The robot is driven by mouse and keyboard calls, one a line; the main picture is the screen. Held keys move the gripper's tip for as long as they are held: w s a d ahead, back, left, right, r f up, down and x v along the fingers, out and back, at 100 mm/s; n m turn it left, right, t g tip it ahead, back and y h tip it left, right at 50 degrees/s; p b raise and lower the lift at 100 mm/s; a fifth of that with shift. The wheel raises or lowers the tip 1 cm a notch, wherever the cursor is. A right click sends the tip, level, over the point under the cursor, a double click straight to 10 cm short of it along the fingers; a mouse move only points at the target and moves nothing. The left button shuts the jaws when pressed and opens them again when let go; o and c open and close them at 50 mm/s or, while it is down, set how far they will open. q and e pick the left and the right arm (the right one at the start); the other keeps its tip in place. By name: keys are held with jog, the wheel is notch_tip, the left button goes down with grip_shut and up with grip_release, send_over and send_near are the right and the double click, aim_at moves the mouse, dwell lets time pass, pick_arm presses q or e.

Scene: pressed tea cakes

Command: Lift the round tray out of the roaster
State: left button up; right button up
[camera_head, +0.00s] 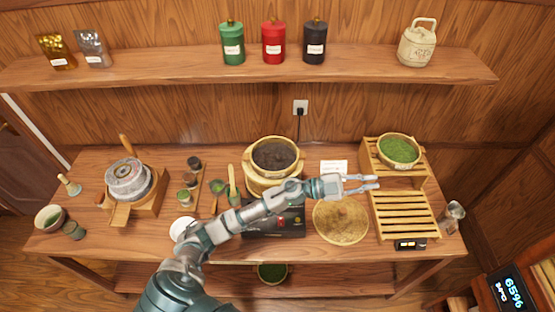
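A round wooden-rimmed tray (275,140) filled with dark tea sits in the top of the pale round roaster (262,187) at the table's middle back. A cord runs from behind it up to the wall outlet. My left gripper (376,182) is to the right of the roaster, apart from it, pointing right. Its two fingers are parted with nothing between them. It is above the area between the flat woven tray and the slatted wooden rack. My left forearm passes in front of the roaster's lower part and hides some of it. My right gripper is not in view.
A flat round woven tray (341,222) and a black box (262,232) are in front. Slatted racks (404,214) stand right, the rear one bearing a bowl of green leaves (398,150). A stone mill (130,180) stands left. A shelf (180,72) with canisters spans the wall above.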

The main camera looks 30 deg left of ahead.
pick_arm(q)
jog(key=m+g+y, duration=0.1)
jog(key=m+g, duration=0.3)
jog(key=g, duration=0.1)
jog(key=n+g+y, duration=0.5)
jog(key=n+y, duration=0.1)
jog(key=y, duration=1.2)
send_over(263, 171)
jog(key=f, duration=0.7)
jog(key=a+f+p, duration=0.1)
jog(key=f, duration=0.2)
jog(key=shift+w+a+f, duration=0.1)
jog(key=shift+w+f, duration=0.1)
jog(key=shift+w, duration=0.05)
jog(key=shift+f, duration=0.6)
jog(key=f, duration=0.1)
jog(key=d+f+p, duration=0.1)
jog(key=f+p, duration=0.1)
jog(key=f, duration=0.1)
jog(key=shift+s+d+f, duration=0.1)
jog(key=shift+d, duration=0.15)
jog(key=shift+f, duration=0.4)
jog(key=shift+a, duration=0.15)
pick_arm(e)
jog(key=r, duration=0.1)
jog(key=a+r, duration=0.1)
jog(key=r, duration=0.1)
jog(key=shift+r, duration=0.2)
